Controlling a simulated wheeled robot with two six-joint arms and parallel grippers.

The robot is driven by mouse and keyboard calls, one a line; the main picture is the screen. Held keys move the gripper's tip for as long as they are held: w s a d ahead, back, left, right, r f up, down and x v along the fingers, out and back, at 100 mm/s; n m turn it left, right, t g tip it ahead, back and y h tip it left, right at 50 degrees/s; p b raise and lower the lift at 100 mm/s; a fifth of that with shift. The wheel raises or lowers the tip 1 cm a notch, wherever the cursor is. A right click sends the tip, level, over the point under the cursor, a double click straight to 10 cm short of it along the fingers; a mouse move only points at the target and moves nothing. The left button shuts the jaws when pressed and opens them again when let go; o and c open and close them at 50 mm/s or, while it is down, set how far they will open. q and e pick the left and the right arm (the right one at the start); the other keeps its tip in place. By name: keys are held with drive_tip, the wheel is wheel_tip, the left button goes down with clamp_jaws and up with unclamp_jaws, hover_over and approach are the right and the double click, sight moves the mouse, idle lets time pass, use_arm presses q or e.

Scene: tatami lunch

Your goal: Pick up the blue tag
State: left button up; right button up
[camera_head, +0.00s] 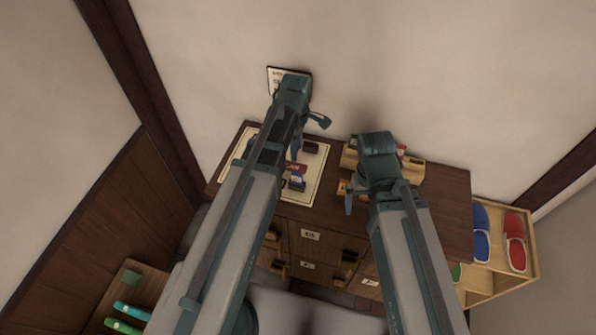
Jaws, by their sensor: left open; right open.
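A small blue-and-white item (297,181), probably the blue tag, lies on the cream mat (319,185) on top of the dark wooden cabinet. It is too small to make out clearly. A red piece (297,168) with light marks is just behind it. My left gripper (308,134) is open above the back of the mat, behind the blue item and apart from it. My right gripper (355,193) is open over the cabinet top, to the right of the mat. Its far finger is largely hidden. My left arm covers much of the mat.
A wooden tray (413,170) with small items stands behind my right gripper. A framed sign (273,74) is on the wall behind. The cabinet (330,242) has labelled drawers. A shelf (530,255) with blue slippers (481,238) and red slippers (515,240) stands at the right.

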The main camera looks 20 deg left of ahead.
sight(297, 173)
use_arm(q)
drive_tip(key=shift+f+b, duration=7)
drive_tip(key=shift+r, duration=0.1)
clamp_jaws()
